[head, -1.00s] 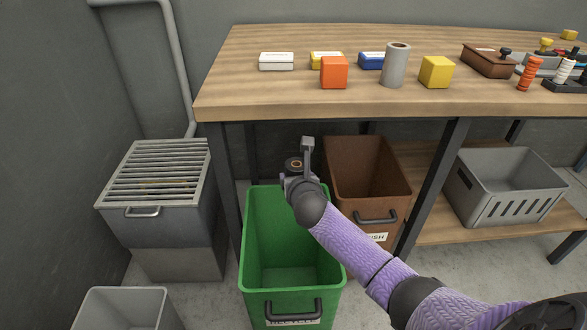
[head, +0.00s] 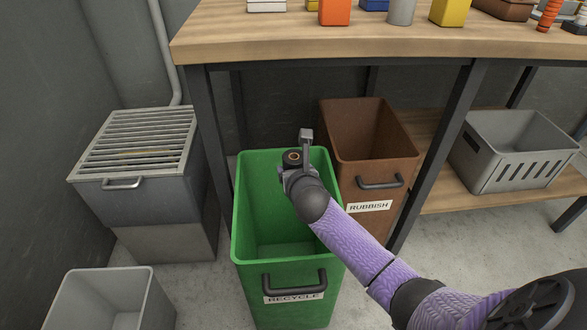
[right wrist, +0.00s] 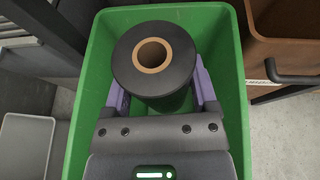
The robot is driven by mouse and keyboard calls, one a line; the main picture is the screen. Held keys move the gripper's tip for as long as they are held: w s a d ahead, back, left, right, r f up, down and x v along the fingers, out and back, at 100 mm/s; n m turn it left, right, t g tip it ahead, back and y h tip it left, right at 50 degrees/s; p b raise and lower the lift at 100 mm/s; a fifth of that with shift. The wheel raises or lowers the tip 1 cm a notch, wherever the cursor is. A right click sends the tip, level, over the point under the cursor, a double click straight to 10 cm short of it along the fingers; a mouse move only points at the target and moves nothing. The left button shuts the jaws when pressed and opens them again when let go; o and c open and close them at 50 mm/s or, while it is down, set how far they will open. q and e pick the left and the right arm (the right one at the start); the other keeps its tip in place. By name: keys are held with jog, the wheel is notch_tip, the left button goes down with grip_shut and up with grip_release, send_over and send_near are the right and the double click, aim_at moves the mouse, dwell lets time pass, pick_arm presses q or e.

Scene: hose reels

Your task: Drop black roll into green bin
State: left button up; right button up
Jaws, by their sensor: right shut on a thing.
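The black roll (right wrist: 178,68) with its tan core is held upright between the fingers of my right gripper (right wrist: 160,95) in the right wrist view. The green bin (head: 308,275), labelled RECYCLE, is open-topped and looks empty. The roll is over the bin's opening, toward its back right; in the right wrist view the green rim (right wrist: 92,62) surrounds it. My left gripper is not in view.
A brown RUBBISH bin (head: 374,158) stands to the right of the green bin. The wooden table (head: 300,40) is behind, with coloured boxes on it. A grey slatted box (head: 143,180) and a small grey bin (head: 110,300) are at left. A grey crate (head: 510,150) sits on the lower shelf.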

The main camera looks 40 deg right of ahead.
jog(key=o, duration=1.3)
jog(key=shift+s+a+r+p, duration=0.15)
jog(key=shift+s+r+p, duration=0.15)
jog(key=shift+p, duration=0.1)
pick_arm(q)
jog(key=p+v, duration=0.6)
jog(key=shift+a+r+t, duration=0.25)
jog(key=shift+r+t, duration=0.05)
pick_arm(e)
jog(key=v, duration=0.9)
jog(key=shift+s+a+f, duration=0.1)
jog(key=shift+f, duration=0.05)
